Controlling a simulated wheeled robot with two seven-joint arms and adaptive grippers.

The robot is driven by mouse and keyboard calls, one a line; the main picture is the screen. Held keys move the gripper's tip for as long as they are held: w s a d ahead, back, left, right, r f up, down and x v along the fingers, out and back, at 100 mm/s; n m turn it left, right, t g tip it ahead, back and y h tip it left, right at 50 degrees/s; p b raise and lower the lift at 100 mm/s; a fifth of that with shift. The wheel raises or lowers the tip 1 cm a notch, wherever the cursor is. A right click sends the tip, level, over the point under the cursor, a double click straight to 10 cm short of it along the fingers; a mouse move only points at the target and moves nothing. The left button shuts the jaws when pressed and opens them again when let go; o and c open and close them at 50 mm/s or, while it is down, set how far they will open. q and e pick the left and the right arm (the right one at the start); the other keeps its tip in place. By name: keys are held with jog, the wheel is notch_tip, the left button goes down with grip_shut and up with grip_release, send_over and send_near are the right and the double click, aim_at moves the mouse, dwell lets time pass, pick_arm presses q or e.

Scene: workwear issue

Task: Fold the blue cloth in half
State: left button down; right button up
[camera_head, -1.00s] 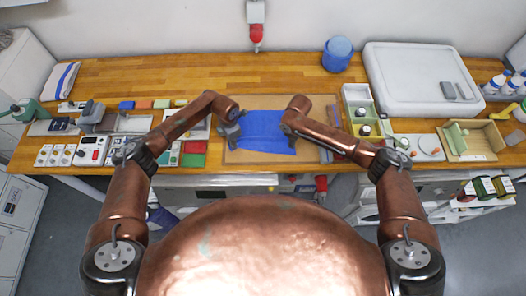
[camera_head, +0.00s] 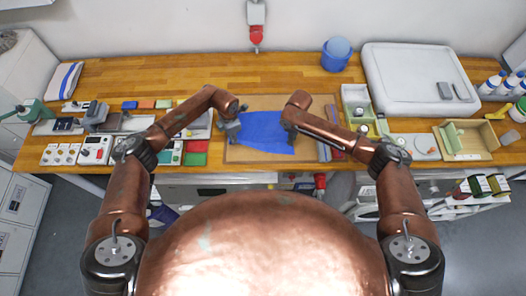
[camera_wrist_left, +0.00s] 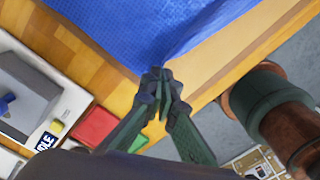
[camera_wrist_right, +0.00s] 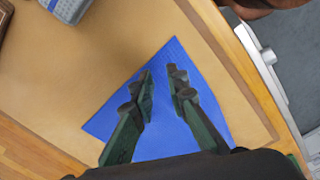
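The blue cloth (camera_head: 266,134) lies on a brown mat on the workbench, between my two grippers. My left gripper (camera_head: 233,130) is at its left edge. In the left wrist view, the left fingertips (camera_wrist_left: 162,78) are together at a corner of the cloth (camera_wrist_left: 140,30), which runs up to them and looks pinched. My right gripper (camera_head: 290,130) is at the cloth's right side. In the right wrist view, the right fingers (camera_wrist_right: 160,76) are apart with nothing between them, above the cloth (camera_wrist_right: 165,130) near a corner. The right forearm partly hides that side in the head view.
The brown mat (camera_head: 310,105) has bare room behind the cloth. Red and green pieces (camera_head: 195,146) lie left of the left gripper. A blue bucket (camera_head: 336,57) is at the back.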

aim_at(288, 150)
jog(key=o, duration=0.7)
jog(key=shift+a+r, duration=0.1)
jog(key=shift+c, duration=0.6)
jog(key=r, duration=0.1)
jog(key=s+r, duration=0.1)
jog(key=r, duration=0.1)
jog(key=s+a+r, duration=0.1)
jog(key=r, duration=0.1)
jog(key=shift+r, duration=0.2)
jog(key=shift+c, duration=0.6)
jog(key=shift+w+d+f, duration=0.1)
jog(key=shift+f, duration=4.8)
jog(key=shift+c, duration=0.5)
